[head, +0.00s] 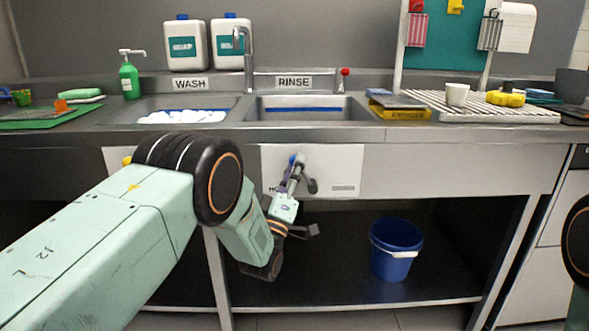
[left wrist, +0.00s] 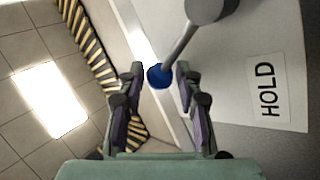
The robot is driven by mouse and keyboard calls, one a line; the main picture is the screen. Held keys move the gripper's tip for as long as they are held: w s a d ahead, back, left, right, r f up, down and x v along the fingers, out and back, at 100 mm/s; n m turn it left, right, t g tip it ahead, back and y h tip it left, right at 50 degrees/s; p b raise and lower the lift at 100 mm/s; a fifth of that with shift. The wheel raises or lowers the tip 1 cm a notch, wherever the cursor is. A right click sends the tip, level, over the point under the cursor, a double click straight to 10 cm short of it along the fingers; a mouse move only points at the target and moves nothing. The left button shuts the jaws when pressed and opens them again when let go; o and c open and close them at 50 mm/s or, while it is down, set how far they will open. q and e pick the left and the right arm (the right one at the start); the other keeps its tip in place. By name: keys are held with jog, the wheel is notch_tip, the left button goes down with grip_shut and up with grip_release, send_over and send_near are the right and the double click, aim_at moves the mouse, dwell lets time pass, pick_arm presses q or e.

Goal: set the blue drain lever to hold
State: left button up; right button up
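The drain lever has a blue knob (head: 293,160) on a grey rod. It sits on the white panel (head: 343,160) under the rinse basin, and in the head view it points up and slightly left from its grey hub (head: 312,186). A HOLD label (left wrist: 267,88) is on the panel, left of the hub in the head view, where my gripper partly covers it. My left gripper (left wrist: 159,78) is open, with a fingertip on each side of the blue knob (left wrist: 159,77); thin gaps seem to show. My right gripper is out of view.
The counter edge (head: 420,131) juts out above the panel. A blue bucket (head: 395,250) stands on the lower shelf (head: 340,292) to the right. The rinse basin (head: 310,108) is above, with a red-topped knob (head: 344,73) behind it. Space right of the panel is clear.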

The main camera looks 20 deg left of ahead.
pick_arm(q)
jog(key=v, duration=0.7)
jog(key=shift+s, duration=0.2)
jog(key=shift+f, duration=0.15)
notch_tip(320, 180, down, 13)
jog(key=s+m+g+y, duration=0.1)
jog(key=s+m+g, duration=0.1)
jog(key=m+g, duration=0.35)
jog(key=s+a+f+m+g+y+p, duration=0.1)
jog(key=s+a+f+g+p, duration=0.2)
jog(key=s+f+g, duration=0.7)
jog(key=s+f+m+g+y+p, duration=0.1)
jog(key=s+f+m+g+p, duration=0.2)
jog(key=s, duration=1.5)
jog(key=s+r+g+p, duration=0.2)
jog(key=s+r+g, duration=0.1)
jog(key=s, duration=0.5)
jog(key=s+a+r+g+p, duration=0.1)
jog(key=s+r+g+p, duration=0.2)
jog(key=s, duration=0.5)
jog(key=shift+s+a+n, duration=0.15)
jog(key=shift+n, duration=0.2)
